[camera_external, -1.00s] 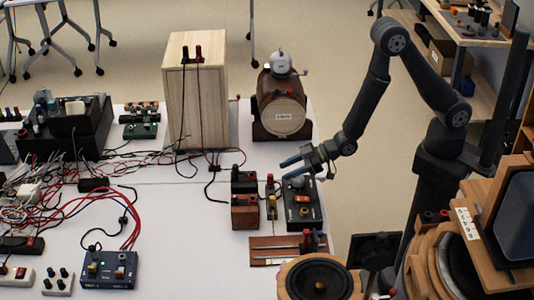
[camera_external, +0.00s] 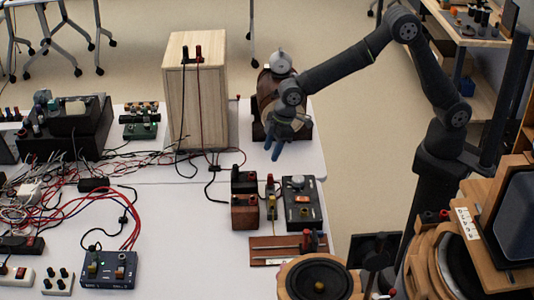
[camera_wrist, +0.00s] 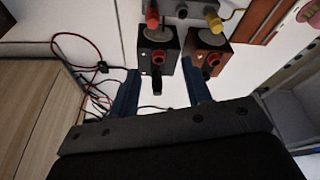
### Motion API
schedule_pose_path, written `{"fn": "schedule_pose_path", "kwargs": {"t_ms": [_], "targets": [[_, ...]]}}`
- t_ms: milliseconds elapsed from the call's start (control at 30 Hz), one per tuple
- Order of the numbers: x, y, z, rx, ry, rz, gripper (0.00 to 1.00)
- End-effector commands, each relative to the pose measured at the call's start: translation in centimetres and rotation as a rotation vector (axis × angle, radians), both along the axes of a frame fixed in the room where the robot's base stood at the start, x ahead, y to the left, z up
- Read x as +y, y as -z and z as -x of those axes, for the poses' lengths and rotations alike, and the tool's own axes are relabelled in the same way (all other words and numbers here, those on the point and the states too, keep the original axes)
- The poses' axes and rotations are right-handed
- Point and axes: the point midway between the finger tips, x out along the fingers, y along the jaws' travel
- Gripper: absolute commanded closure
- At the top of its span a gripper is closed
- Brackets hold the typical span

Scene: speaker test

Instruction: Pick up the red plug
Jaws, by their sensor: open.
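Several red plug-like pieces are in view; I cannot tell which one the task means. In the external view, one red plug (camera_external: 270,180) stands beside the small black block (camera_external: 244,182) and the brown block (camera_external: 245,212). Another red plug (camera_external: 198,52) stands on top of the wooden box. In the wrist view, a red plug (camera_wrist: 152,17) shows beyond the black block (camera_wrist: 157,58), and a red piece (camera_wrist: 213,61) is on the brown block (camera_wrist: 207,78). My gripper (camera_external: 275,150) is open and empty, above the table behind the blocks; its fingers (camera_wrist: 160,95) point toward them, apart from them.
A tall wooden box (camera_external: 182,100) stands left of my gripper. A wooden cylinder device (camera_external: 264,100) is close behind it. A dark control box (camera_external: 302,205) stands right of the blocks. Tangled cables (camera_external: 60,190) cover the left side. The table's middle is fairly clear.

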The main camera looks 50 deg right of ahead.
Motion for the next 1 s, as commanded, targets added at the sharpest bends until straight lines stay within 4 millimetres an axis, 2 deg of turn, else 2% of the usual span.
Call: {"fn": "schedule_pose_path", "kwargs": {"t_ms": [33, 200, 367, 467, 800, 1000], "targets": [[-0.2, -1.3, -0.3, 0.017, -0.008, 0.029, 0.55], [-1.1, -3.9, -0.4, 0.072, -0.034, 0.113, 0.55], [-1.5, -4.4, -0.3, 0.092, -0.043, 0.144, 0.55], [-1.4, -3.0, -0.3, 0.096, -0.044, 0.148, 0.55], [-0.6, 4.4, -0.6, 0.096, -0.043, 0.147, 0.55], [-0.2, 6.9, -0.7, 0.094, -0.043, 0.145, 0.55]]}}
